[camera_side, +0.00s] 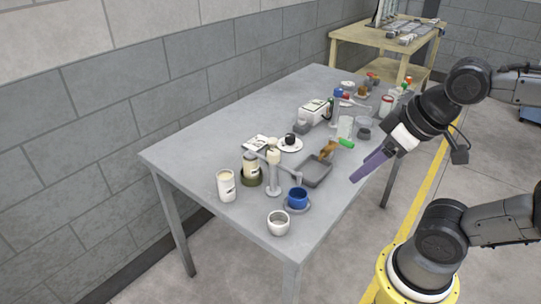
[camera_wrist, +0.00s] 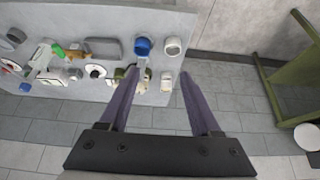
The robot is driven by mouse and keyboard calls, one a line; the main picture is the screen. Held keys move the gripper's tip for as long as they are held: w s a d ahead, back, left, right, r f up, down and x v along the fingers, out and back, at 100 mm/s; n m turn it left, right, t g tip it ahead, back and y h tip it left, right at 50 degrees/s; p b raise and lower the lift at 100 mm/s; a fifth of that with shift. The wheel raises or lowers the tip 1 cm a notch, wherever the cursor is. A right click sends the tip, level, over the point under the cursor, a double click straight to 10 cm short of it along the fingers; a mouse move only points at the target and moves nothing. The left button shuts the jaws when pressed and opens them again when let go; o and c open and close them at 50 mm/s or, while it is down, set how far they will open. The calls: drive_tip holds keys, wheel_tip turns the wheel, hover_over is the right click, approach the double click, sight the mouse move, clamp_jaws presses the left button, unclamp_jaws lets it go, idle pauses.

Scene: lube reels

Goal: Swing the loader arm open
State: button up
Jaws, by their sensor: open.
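My gripper (camera_side: 354,178) is in the air off the table's right side, its purple fingers pointing down-left. In the wrist view my gripper (camera_wrist: 158,73) has its fingers wide apart with nothing between them. A second stand with a blue cap (camera_side: 338,93) and a thin arm stands farther back. I cannot tell which one is the loader arm. My gripper touches neither. In the wrist view, my left finger partly hides the front group.
A blue cup (camera_side: 298,197), a white cup (camera_side: 278,222), a cream can (camera_side: 226,185) and a grey tray (camera_side: 315,171) surround the cream post. A white machine (camera_side: 312,115) and several small items are farther back. The table's far left is bare.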

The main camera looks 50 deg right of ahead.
drive_tip(key=shift+o, duration=0.2)
drive_tip(key=w+r+m+t, duration=0.1)
drive_tip(key=w+r+t, duration=0.6)
drive_tip(key=w, duration=0.6)
drive_tip(key=shift+w+a+r+m, duration=0.15)
drive_tip(key=shift+a+r+m, duration=0.2)
drive_tip(key=shift+r, duration=0.25)
drive_tip(key=m+t+h, duration=0.4)
drive_tip(key=t+h, duration=0.1)
drive_tip(key=t, duration=0.1)
hover_over(273, 158)
drive_tip(key=s, duration=0.4)
wheel_tip(273, 158, down, 5)
drive_tip(key=s+a+f+n+g, duration=0.1)
drive_tip(key=s+f, duration=0.2)
drive_tip(key=f, duration=0.5)
drive_tip(key=s+f+n, duration=0.2)
drive_tip(key=s+f, duration=0.1)
drive_tip(key=f, duration=0.5)
drive_tip(key=x, duration=1.4)
drive_tip(key=shift+w+a+f, duration=0.25)
clamp_jaws()
